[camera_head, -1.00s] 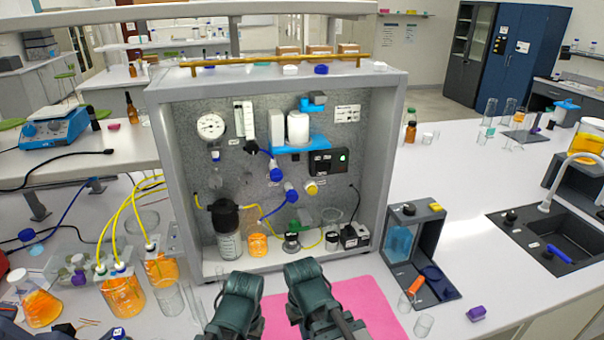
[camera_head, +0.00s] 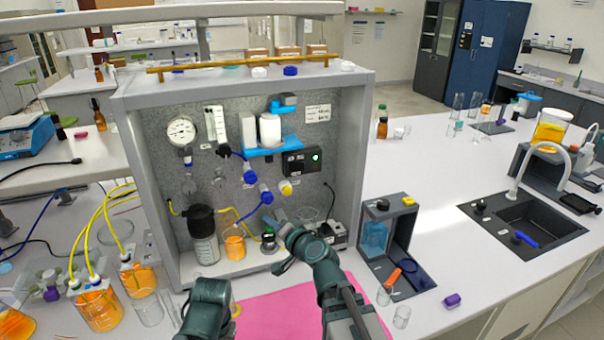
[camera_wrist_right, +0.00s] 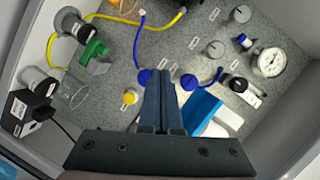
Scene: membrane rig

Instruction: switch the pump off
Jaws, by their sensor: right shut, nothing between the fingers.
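A black control box (camera_head: 302,160) with a lit green light is on the back wall of the grey rig, right of the blue shelf (camera_head: 272,148). A smaller black-and-grey box (camera_head: 333,234) with a cord stands on the rig floor at the right and shows at the left in the wrist view (camera_wrist_right: 22,112). I cannot tell which is the pump. My right gripper (camera_head: 279,216) is shut and empty at the rig's open front, apart from the control box. Its closed fingers (camera_wrist_right: 163,76) show in the wrist view. My left gripper (camera_head: 208,292) is low in front; its fingertips are unclear.
A yellow knob (camera_head: 285,187) and blue valves (camera_head: 265,194) with tubing are on the back wall. A black-capped bottle (camera_head: 203,235) and an orange beaker (camera_head: 234,243) stand on the rig floor. A pink mat (camera_head: 280,310) lies in front. A grey frame (camera_head: 408,240) stands to the right.

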